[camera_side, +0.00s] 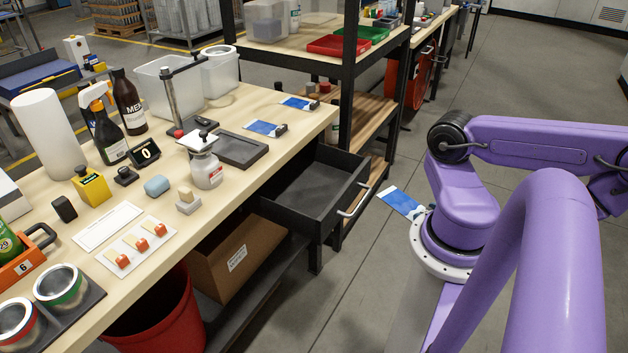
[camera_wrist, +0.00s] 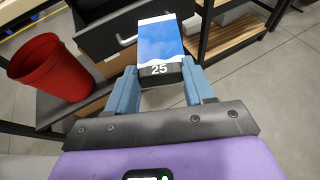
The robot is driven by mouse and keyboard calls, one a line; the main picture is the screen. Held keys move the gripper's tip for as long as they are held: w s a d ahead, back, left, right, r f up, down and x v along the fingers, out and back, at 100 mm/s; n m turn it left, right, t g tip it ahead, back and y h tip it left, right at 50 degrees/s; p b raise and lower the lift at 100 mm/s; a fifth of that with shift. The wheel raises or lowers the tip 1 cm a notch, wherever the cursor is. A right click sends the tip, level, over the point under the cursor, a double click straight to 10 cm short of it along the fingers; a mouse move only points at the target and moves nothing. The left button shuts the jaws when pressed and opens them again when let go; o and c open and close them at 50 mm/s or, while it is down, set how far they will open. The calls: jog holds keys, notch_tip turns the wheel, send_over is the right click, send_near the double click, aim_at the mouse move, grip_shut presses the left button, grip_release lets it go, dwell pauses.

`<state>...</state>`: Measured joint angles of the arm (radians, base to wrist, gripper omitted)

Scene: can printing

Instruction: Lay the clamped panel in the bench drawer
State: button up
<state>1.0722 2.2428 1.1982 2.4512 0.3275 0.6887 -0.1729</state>
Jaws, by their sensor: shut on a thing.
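The clamped panel (camera_wrist: 160,42) is a flat blue-and-white sheet with a black clamp (camera_wrist: 160,74) marked 25 at its near end. My gripper (camera_wrist: 160,82) is shut on that clamp, with the panel pointing away from me. In the side view the panel (camera_side: 400,202) is in the air, just right of the drawer's handle; my gripper's fingers are mostly hidden behind my arm there. The bench drawer (camera_side: 305,190) is dark grey, pulled open and looks empty. In the wrist view the drawer (camera_wrist: 98,40) lies beyond the panel, partly covered by it.
Two similar blue-and-white panels (camera_side: 264,128) (camera_side: 298,103) lie on the bench top. A cardboard box (camera_side: 235,258) and a red bin (camera_side: 155,315) stand below the bench. A dark shelf post (camera_side: 348,90) rises behind the drawer. Floor in front of the drawer is clear.

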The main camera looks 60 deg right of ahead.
aim_at(412, 211)
jog(key=w, duration=0.1)
jog(key=w+d, duration=0.1)
jog(key=w, duration=0.1)
jog(key=w+d, duration=0.1)
jog(key=w, duration=0.1)
jog(key=shift+w, duration=0.1)
jog(key=w+d, duration=0.2)
jog(key=w, duration=0.4)
jog(key=w+d, duration=0.3)
jog(key=w, duration=0.4)
jog(key=w+d, duration=0.3)
jog(key=w, duration=0.4)
jog(key=shift+w+d, duration=0.15)
jog(key=shift+d, duration=0.1)
jog(key=x, duration=0.4)
jog(key=shift+w, duration=0.1)
jog(key=shift+f, duration=0.35)
jog(key=o, duration=1.1)
jog(key=shift+c, duration=0.2)
